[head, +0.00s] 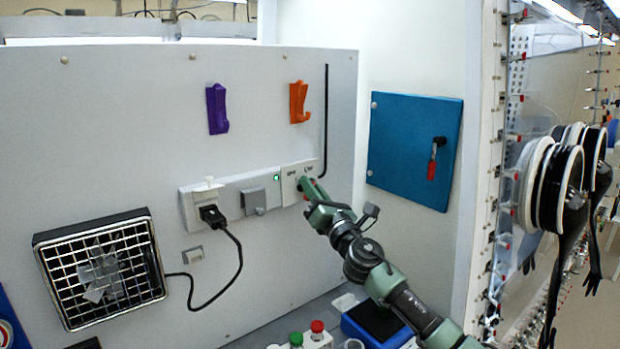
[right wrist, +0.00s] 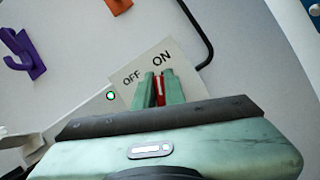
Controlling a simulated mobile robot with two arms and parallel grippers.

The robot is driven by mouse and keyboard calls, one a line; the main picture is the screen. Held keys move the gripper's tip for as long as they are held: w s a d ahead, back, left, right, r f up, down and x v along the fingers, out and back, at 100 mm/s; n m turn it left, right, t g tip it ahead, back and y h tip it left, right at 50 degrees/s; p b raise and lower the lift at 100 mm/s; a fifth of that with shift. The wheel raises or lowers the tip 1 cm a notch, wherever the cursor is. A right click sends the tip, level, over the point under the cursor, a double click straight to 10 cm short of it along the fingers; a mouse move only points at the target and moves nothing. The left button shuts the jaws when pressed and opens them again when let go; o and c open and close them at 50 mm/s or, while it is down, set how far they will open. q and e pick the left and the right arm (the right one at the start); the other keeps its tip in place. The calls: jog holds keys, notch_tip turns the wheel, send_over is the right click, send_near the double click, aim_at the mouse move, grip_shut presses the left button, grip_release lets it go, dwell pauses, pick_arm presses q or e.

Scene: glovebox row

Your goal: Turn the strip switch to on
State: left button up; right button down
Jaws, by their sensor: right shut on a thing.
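The power strip (head: 232,194) is a white bar on the grey panel, with a black plug (head: 211,215) in it and a lit green lamp (head: 276,178). Its switch plate (head: 291,172) is at the right end, marked OFF and ON in the right wrist view (right wrist: 147,62). My right gripper (head: 307,187) is at this plate. In the right wrist view its fingers (right wrist: 160,90) are shut on the red switch lever (right wrist: 159,88), which sits below the ON mark. The lever's base is partly hidden by the fingers. My left gripper is not in view.
A caged fan (head: 100,268) is at the left, with a black cord to the plug. Purple (head: 217,108) and orange (head: 298,102) hooks are above the strip. A blue door (head: 414,150) with a red handle is at the right. Bottles (head: 317,328) stand below.

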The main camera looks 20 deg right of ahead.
jog(key=shift+m+h+p, duration=0.45)
jog(key=shift+m+h, duration=0.15)
jog(key=shift+m, duration=0.3)
jog(key=c, duration=1.5)
grip_release()
jog(key=shift+d, duration=0.1)
jog(key=b+v, duration=0.1)
jog(key=v, duration=0.6)
jog(key=shift+s+f+b, duration=0.15)
jog(key=shift+s+b, duration=0.25)
